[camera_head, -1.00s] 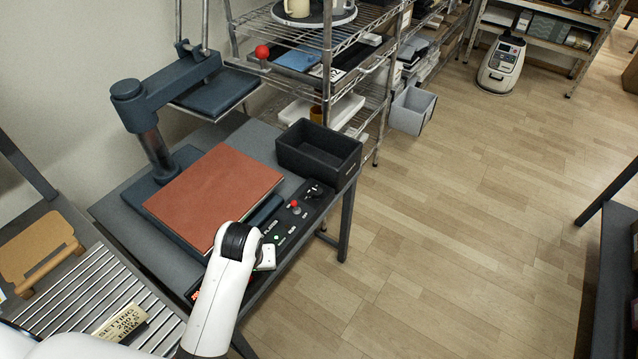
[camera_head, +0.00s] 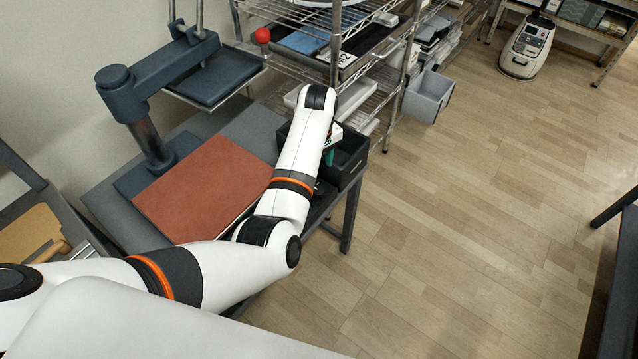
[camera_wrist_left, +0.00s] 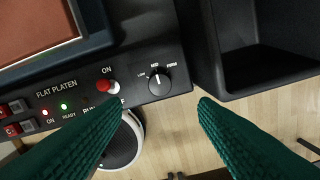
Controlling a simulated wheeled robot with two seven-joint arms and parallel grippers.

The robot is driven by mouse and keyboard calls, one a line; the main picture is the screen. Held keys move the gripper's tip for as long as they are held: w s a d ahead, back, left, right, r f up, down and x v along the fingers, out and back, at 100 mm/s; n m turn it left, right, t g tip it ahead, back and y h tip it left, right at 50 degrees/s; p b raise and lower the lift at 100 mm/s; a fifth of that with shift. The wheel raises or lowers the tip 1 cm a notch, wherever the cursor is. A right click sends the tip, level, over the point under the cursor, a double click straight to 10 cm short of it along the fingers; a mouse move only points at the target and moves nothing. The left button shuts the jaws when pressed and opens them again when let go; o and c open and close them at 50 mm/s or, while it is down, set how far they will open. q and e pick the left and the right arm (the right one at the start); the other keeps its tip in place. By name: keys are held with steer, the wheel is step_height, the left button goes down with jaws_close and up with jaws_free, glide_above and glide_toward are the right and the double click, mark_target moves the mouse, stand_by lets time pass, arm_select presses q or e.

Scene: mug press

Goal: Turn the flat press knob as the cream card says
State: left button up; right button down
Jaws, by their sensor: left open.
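The flat press knob (camera_wrist_left: 160,83) is a round black dial on the black control panel (camera_wrist_left: 140,68), marked LOW, MID and FIRM. Its white pointer line appears to point up toward MID. My left gripper shows in the left wrist view (camera_wrist_left: 161,106) with two green ridged fingers wide apart and nothing between them. The knob lies beyond the fingertips, roughly centred between them, and no contact shows. In the head view my left gripper (camera_head: 329,153) is mostly hidden behind its own wrist, near the black bin. The cream card is out of view now. My right gripper is not in view.
A red-capped switch (camera_wrist_left: 108,87) marked ON sits left of the knob. The black bin (camera_head: 352,160) stands close on its right. The brown flat platen (camera_head: 203,190) lies behind the panel. A wire shelf (camera_head: 300,50) stands behind the bin. Open floor lies right.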

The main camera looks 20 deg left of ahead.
mark_target(318, 190)
arm_select(q)
step_height(318, 190, down, 4)
steer(key=shift+s+r, duration=0.1)
step_height(318, 190, down, 7)
steer(key=shift+r+b, duration=0.15)
steer(key=shift+b, duration=0.25)
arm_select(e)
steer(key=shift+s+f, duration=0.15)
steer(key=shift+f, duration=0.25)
arm_select(q)
steer(key=c, duration=1)
